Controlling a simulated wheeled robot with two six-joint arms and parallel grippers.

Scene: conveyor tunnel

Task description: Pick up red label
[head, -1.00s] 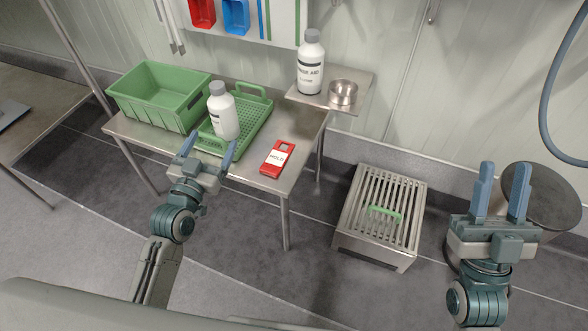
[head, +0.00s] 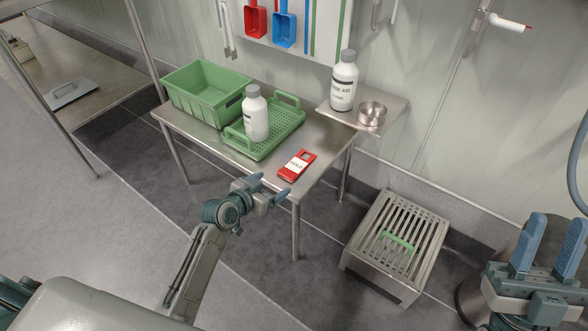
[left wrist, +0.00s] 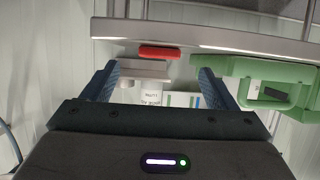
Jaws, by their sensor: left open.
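The red label (head: 297,165), a flat red tag with a white panel reading HOLD, lies on the steel table (head: 190,125) near its front right part. In the left wrist view the red label (left wrist: 160,52) shows as a thin red strip beyond the fingers, near the table edge. My left gripper (head: 271,186) is open and empty, just in front of the table's front edge and apart from the label. In the left wrist view my left gripper (left wrist: 155,85) has its fingers spread wide. My right gripper (head: 546,245) is open and empty at the far right, away from the table.
A green perforated tray (head: 285,120) holds a white bottle (head: 255,118) left of the label. A green crate (head: 200,95) stands behind. A wall shelf (head: 390,115) bears another bottle (head: 343,85) and a metal bowl (head: 371,112). A slatted metal stand (head: 425,235) is on the floor.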

